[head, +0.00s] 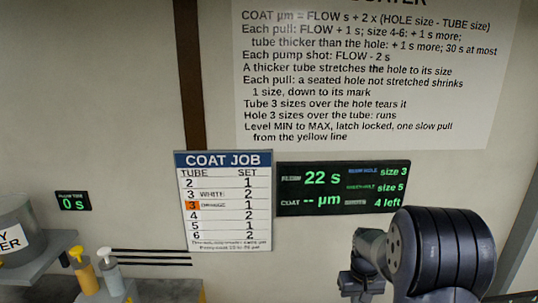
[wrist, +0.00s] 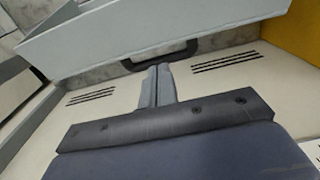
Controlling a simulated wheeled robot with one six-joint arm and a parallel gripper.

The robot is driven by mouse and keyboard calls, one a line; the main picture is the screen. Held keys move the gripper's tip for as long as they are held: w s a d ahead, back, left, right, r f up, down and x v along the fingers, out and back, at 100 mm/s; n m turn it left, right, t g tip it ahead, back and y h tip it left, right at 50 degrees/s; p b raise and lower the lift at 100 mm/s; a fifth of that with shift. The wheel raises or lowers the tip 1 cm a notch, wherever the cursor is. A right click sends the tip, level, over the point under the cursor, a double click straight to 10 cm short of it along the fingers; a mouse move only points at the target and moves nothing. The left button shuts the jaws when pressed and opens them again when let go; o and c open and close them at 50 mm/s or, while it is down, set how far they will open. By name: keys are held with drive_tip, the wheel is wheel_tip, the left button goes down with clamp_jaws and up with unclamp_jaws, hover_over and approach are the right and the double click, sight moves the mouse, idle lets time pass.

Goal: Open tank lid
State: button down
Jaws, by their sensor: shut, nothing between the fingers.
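My gripper (wrist: 158,72) is shut and empty in the wrist view. Its fingertips reach up to a dark bar handle (wrist: 130,65) and overlap its middle in the picture. I cannot tell whether they touch it. The handle sits below the edge of a pale grey-blue panel (wrist: 90,48) that slants across the top. I cannot tell for sure whether this panel is the tank lid. The head view shows only links of my arm at the lower right, and no tank lid can be made out there.
A grey round vessel (head: 15,222) stands on a shelf at the far left of the head view. A yellow pump bottle (head: 82,272) and a grey one (head: 110,272) stand beside it. A COAT JOB board (head: 225,205) and a green-lit display (head: 328,190) hang on the wall.

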drive_tip(key=f, duration=0.3)
drive_tip(key=shift+w+f, duration=0.25)
drive_tip(key=shift+f, duration=0.1)
drive_tip(key=shift+w+f, duration=0.2)
drive_tip(key=shift+w, duration=0.1)
